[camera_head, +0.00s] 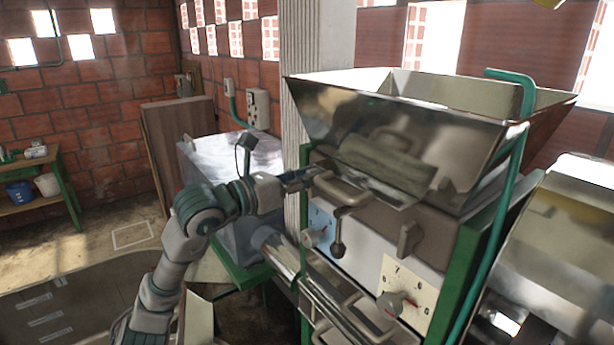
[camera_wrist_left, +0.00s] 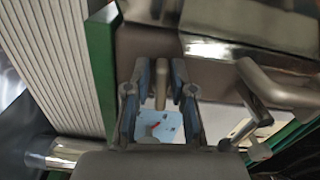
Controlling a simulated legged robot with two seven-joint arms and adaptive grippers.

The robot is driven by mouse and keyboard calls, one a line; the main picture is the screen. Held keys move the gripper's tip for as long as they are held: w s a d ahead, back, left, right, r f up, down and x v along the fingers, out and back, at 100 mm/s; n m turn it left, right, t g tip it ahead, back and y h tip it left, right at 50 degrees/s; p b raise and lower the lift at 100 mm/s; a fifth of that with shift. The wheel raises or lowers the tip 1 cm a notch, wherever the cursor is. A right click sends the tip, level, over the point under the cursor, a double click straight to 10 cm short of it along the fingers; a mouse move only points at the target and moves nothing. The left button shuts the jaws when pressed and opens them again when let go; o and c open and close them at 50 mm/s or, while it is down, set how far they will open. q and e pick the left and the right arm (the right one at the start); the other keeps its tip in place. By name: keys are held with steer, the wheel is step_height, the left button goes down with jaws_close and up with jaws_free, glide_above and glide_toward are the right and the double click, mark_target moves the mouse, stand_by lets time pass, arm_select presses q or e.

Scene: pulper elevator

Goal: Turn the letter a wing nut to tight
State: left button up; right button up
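The machine's front has a pale blue dial plate (camera_head: 320,222) with a knob (camera_head: 310,237) at its lower left. A cream dial plate (camera_head: 402,290) with numbers and a red-pointer knob (camera_head: 390,305) is lower right. I cannot read which one bears the letter a. My left gripper (camera_head: 312,176) is at the machine's front, above the blue plate and beside a curved metal handle (camera_head: 345,190). In the left wrist view the fingers (camera_wrist_left: 161,90) are apart, with a brownish metal bar (camera_wrist_left: 161,78) showing between them; contact is unclear. The blue plate (camera_wrist_left: 168,126) and its red pointer show below. My right gripper is out of view.
A large metal hopper (camera_head: 440,115) tops the machine. A lever with a dark ball end (camera_head: 338,248) hangs beside the blue plate, and a metal tab (camera_head: 410,239) sticks out to the right. A green pipe (camera_head: 490,240) runs down the right side. Open floor lies left.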

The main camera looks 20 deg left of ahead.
arm_select(q)
jaws_close()
steer(key=shift+s+d+f+m, duration=0.1)
steer(key=shift+d+m, duration=0.1)
steer(key=shift+m, duration=0.6)
steer(key=o, duration=0.5)
jaws_free()
steer(key=shift+a, duration=0.15)
steer(key=v, duration=1.2)
steer(key=shift+a+f, duration=0.1)
steer(key=shift+a, duration=0.1)
steer(key=shift+w+d, duration=0.2)
steer(key=shift+w, duration=0.05)
